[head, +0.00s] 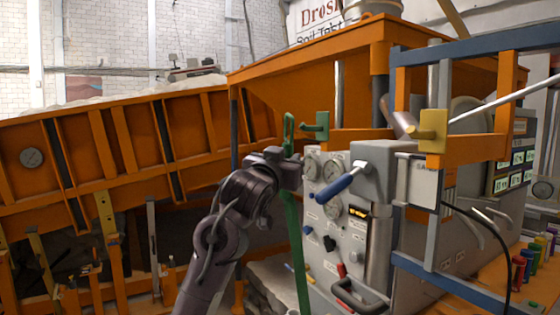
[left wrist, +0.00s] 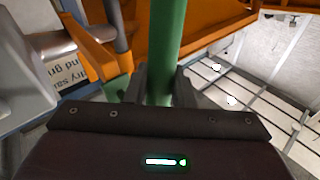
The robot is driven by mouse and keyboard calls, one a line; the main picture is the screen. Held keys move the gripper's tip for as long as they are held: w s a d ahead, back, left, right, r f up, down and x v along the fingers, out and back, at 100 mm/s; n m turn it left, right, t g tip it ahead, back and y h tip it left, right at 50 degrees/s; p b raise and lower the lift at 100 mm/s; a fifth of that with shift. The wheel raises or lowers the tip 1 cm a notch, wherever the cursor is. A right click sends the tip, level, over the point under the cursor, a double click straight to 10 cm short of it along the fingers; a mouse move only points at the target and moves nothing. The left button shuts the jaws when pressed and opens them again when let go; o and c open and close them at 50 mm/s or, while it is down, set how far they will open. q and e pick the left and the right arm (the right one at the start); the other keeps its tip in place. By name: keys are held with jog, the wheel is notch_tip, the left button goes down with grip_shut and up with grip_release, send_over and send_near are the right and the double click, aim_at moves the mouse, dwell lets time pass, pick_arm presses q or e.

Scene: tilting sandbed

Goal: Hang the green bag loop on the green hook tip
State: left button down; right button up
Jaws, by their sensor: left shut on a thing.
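The green bag loop (head: 289,130) stands upright above my left gripper (head: 288,168) in the head view. My left gripper is shut on its green strap, which runs down below the jaws (head: 297,240). In the left wrist view the green strap (left wrist: 166,45) rises between the two fingers (left wrist: 160,92). The green hook (head: 320,127) is on the orange frame, just right of the loop at about the same height. I cannot tell the gap in depth, and the loop does not appear around the hook. The bag itself cannot be made out. My right gripper is out of view.
A grey control panel (head: 335,215) with gauges and a blue-handled lever (head: 340,187) stands right of my left arm. The orange sandbed (head: 130,135) fills the left. Coloured cylinders stand at lower right.

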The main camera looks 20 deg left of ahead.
pick_arm(q)
jog(key=w+d+f, duration=0.1)
jog(key=w+d, duration=0.3)
jog(key=w, duration=0.1)
jog(key=shift+f, duration=0.15)
dwell(0.6)
jog(key=shift+a, duration=0.1)
dwell(0.5)
jog(key=c, duration=1.2)
grip_release()
jog(key=shift+o, duration=0.2)
jog(key=shift+f, duration=0.2)
